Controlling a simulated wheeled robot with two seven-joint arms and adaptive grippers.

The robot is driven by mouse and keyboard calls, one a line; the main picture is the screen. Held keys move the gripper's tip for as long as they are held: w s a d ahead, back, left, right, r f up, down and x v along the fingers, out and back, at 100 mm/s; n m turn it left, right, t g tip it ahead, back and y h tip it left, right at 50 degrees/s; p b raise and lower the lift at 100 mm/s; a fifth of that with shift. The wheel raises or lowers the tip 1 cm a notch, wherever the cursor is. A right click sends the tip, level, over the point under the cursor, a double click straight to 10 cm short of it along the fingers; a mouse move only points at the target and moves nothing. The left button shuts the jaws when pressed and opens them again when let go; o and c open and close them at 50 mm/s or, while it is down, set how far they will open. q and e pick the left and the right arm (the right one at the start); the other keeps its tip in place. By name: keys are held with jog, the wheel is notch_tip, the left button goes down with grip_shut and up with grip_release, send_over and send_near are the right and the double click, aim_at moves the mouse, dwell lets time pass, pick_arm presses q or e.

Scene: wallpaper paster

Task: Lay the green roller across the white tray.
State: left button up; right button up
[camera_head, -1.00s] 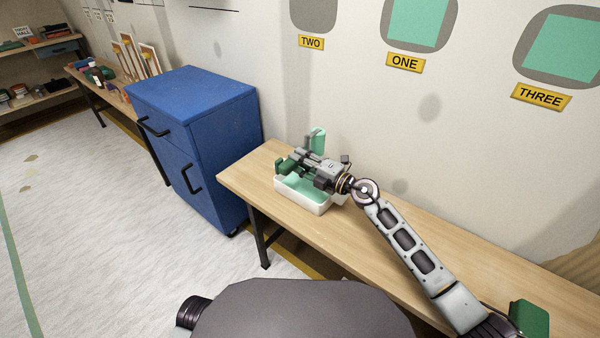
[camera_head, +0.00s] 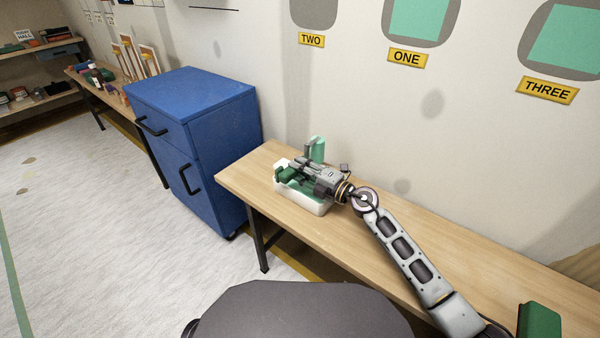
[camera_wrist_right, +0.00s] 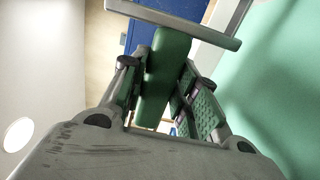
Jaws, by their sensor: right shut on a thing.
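A mint green upright part, seemingly the roller's head (camera_head: 317,149), stands behind the gripper. Whether the roller touches the tray I cannot tell. My left gripper is not in view.
A blue cabinet (camera_head: 195,130) stands left of the wooden table (camera_head: 400,245). A green block (camera_head: 539,320) is at the lower right. The wall behind has panels labelled TWO, ONE and THREE. The table between tray and green block is mostly clear beside my arm.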

jog(key=shift+o, duration=0.2)
jog(key=shift+s+f, duration=0.1)
jog(key=shift+f, duration=0.5)
